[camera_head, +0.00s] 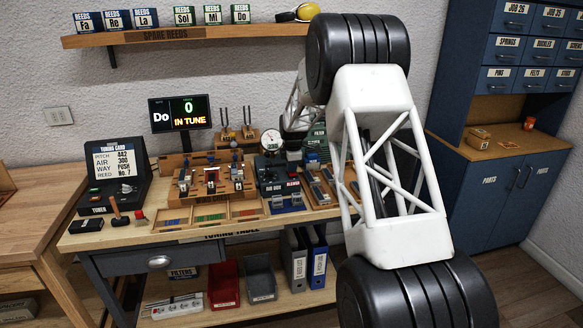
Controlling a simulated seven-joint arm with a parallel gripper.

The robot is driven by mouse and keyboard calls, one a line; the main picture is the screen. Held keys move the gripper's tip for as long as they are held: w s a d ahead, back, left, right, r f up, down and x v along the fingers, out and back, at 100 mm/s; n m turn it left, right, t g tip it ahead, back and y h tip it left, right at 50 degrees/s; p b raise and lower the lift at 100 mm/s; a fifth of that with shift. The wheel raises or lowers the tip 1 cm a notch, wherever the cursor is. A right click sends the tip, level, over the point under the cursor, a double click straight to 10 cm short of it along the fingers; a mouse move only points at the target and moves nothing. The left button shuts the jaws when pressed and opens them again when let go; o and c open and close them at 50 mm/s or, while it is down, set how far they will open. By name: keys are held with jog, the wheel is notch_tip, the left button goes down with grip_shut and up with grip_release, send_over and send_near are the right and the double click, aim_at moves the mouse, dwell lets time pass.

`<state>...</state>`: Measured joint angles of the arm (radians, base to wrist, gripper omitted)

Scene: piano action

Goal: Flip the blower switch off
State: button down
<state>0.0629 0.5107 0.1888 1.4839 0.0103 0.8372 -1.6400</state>
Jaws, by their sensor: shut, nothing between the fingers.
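The dark air box (271,188) stands on the tuning table, with a label that reads BLOWER (293,183) at its front right. The blower switch is too small to make out, so I cannot tell its position. My gripper (292,158) is small and dark at the far end of my white arm. It appears just above and behind the air box, shut and empty. Its fingertips are hard to separate from the dark parts behind, and I cannot tell whether they touch anything.
A round gauge (272,140) stands behind the air box. A wooden reed rig (210,178) stands to its left, with low trays (212,216) in front. A screen (181,113) reads Do, 0, IN TUNE. My arm hides the table's right side.

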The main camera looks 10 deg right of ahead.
aim_at(293, 174)
jog(key=shift+r, duration=0.1)
notch_tip(293, 174, up, 14)
jog(key=s, duration=0.1)
jog(key=shift+s, duration=0.35)
dwell(0.5)
jog(key=shift+w, duration=0.75)
jog(key=shift+f, duration=0.25)
jog(key=f, duration=0.4)
jog(key=w+f, duration=0.1)
jog(key=f, duration=0.8)
jog(key=shift+w+f, duration=0.35)
